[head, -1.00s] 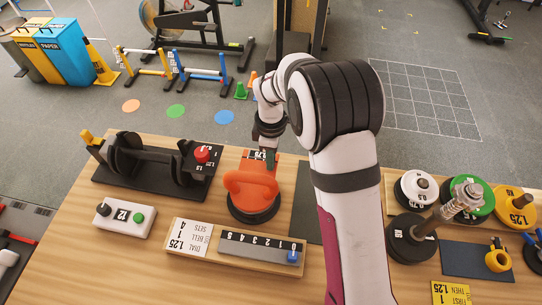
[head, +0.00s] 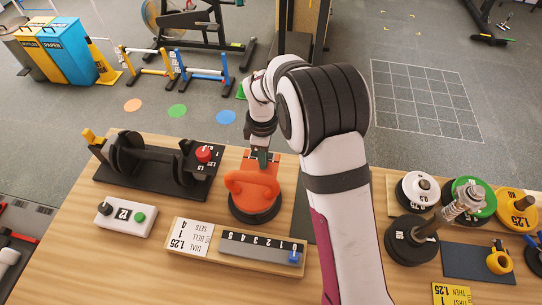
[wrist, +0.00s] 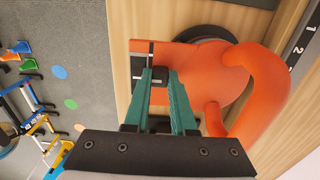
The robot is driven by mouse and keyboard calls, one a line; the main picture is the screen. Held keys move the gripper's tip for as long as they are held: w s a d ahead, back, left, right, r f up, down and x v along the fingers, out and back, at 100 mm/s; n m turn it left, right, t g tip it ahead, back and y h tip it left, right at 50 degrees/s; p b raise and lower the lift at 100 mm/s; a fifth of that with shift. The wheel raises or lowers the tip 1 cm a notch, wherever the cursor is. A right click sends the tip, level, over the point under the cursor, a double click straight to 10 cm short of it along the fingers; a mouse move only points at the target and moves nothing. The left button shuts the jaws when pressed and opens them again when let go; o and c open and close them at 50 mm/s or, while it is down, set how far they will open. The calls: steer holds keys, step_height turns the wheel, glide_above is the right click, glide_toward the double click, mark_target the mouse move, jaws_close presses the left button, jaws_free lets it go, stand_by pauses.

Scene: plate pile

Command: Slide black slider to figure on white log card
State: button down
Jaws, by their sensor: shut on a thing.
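The orange kettlebell (head: 252,190) stands on a round black base at the table's middle. Its flat orange scale plate reaches toward the far table edge. In the wrist view, the black slider (wrist: 159,77) sits on that plate between the green fingertips. My gripper (wrist: 160,84) is shut on it; the gripper also shows from behind in the head view (head: 263,157). The figure at the slider cannot be read. The white log card (head: 189,239) lies in front of the kettlebell, its print upside down, reading 1.25 and 4 with "dial bell" and "sets".
Beside the card is a grey numbered strip (head: 252,247) with a blue slider (head: 295,256) near 0. A black rack (head: 150,178) with a red knob is at left, a white box (head: 124,219) in front of it. Weight plates (head: 410,240) and a yellow card (head: 452,294) are at right.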

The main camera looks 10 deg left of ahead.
steer(key=c, duration=0.7)
jaws_free()
step_height(320, 180, up, 16)
steer(key=shift+f, duration=0.1)
steer(key=s+d+r+m+y, duration=0.1)
steer(key=s+d+r+m, duration=0.1)
steer(key=s+d+m, duration=0.55)
steer(key=s+d+r+m, duration=0.2)
steer(key=s+d+m, duration=0.45)
steer(key=s, duration=0.25)
steer(key=s+f+m, duration=0.1)
steer(key=s+m, duration=0.2)
steer(key=s+d+f+m, duration=0.1)
steer(key=s+f+m, duration=0.1)
steer(key=s+m, duration=0.1)
steer(key=s+d+f+m, duration=0.1)
steer(key=s+m, duration=0.2)
steer(key=s, duration=0.1)
steer(key=shift+s+d+f+m+y, duration=0.25)
steer(key=shift+s+f+m+y, duration=0.05)
steer(key=shift+s+f+y, duration=0.1)
